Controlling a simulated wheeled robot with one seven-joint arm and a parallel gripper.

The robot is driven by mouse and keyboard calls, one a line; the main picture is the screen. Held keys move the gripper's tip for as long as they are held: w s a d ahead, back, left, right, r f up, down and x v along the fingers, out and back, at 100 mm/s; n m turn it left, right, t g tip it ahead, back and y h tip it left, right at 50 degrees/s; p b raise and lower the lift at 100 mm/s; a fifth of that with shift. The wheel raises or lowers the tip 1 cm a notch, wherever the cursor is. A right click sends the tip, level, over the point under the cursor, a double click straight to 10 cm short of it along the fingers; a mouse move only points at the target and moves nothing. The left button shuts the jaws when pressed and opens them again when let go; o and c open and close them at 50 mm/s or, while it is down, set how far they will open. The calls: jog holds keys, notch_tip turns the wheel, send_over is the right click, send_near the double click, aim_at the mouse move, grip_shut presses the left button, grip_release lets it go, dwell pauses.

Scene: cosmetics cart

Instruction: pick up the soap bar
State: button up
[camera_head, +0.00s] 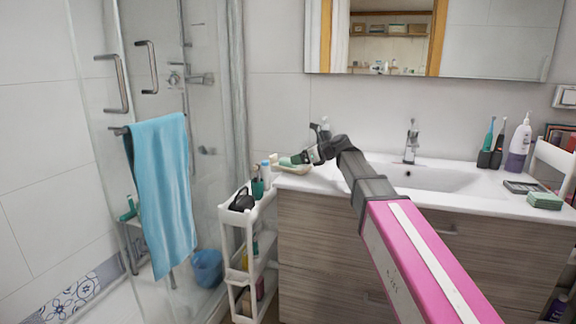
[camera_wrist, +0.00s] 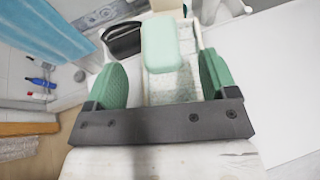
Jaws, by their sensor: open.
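The pale green soap bar (camera_wrist: 173,42) lies over a light soap dish (camera_wrist: 172,88), between and slightly beyond my fingertips in the wrist view. My gripper (camera_wrist: 161,62) is open, with one green finger on each side of the bar and visible gaps to it. In the head view, my gripper (camera_head: 300,158) is at the left end of the sink counter. The soap bar (camera_head: 286,161) shows there just left of the fingers, on the dish (camera_head: 291,169). Whether a finger touches the dish, I cannot tell.
The white cart (camera_head: 231,254) stands left of the vanity, with a black item (camera_head: 242,200) and bottles on top. A faucet (camera_head: 411,142), a toothbrush holder (camera_head: 489,159), a pump bottle (camera_head: 519,146) and a green stack (camera_head: 544,200) are farther right. The counter front is clear.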

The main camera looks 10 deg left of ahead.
aim_at(288, 163)
jog(key=x, duration=0.4)
jog(key=shift+a, duration=0.1)
jog(key=c, duration=1.3)
